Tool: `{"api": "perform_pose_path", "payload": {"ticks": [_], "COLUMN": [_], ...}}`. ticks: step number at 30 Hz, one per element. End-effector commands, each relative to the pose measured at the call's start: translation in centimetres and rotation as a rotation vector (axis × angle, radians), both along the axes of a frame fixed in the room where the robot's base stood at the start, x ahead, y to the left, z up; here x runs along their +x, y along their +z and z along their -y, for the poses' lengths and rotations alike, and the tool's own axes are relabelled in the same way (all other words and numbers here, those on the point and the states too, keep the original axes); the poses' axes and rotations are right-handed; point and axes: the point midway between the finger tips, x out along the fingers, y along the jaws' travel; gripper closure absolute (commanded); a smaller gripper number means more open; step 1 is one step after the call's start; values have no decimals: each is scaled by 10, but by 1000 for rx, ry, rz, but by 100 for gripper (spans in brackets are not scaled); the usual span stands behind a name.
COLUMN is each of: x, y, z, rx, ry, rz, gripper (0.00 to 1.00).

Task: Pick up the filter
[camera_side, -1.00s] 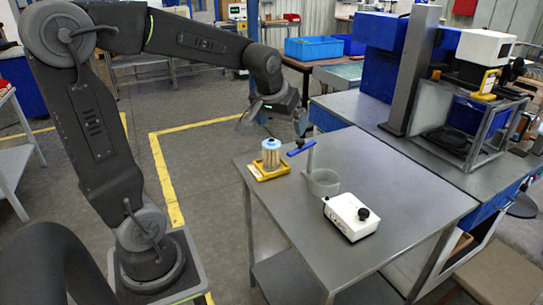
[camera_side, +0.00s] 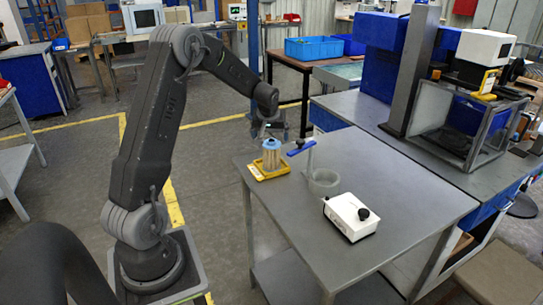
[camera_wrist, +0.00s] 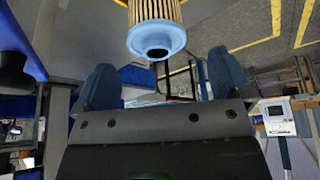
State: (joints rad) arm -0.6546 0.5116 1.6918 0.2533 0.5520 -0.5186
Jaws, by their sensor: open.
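The filter (camera_side: 271,157) is a pale pleated cylinder with a blue end cap. It stands upright on a yellow tray (camera_side: 283,171) at the table's back left corner. In the wrist view the filter (camera_wrist: 155,22) shows at the top centre, its blue cap with a round opening toward me. My gripper (camera_side: 269,131) is just above the filter in the side view, and its fingers look small and dark there. In the wrist view my gripper (camera_wrist: 163,80) is open, its two blue fingers apart with nothing between them. The filter lies beyond the fingertips.
A post with a blue lever (camera_side: 301,149) stands close to the right of the filter, beside a clear round cup (camera_side: 323,183). A white box with a black knob (camera_side: 350,217) sits nearer the front. The table's (camera_side: 395,190) right side is clear.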

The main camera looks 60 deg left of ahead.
Motion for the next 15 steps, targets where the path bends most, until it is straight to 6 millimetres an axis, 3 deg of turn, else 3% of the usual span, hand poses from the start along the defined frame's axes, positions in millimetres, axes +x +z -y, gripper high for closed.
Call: {"api": "perform_pose_path", "payload": {"ticks": [5,15], "x": [2,14], "y": [-11,-51], "z": [-4,-16], "rx": [0,-1], "ry": [-1,0], "rz": [-2,0], "gripper": [3,3]}}
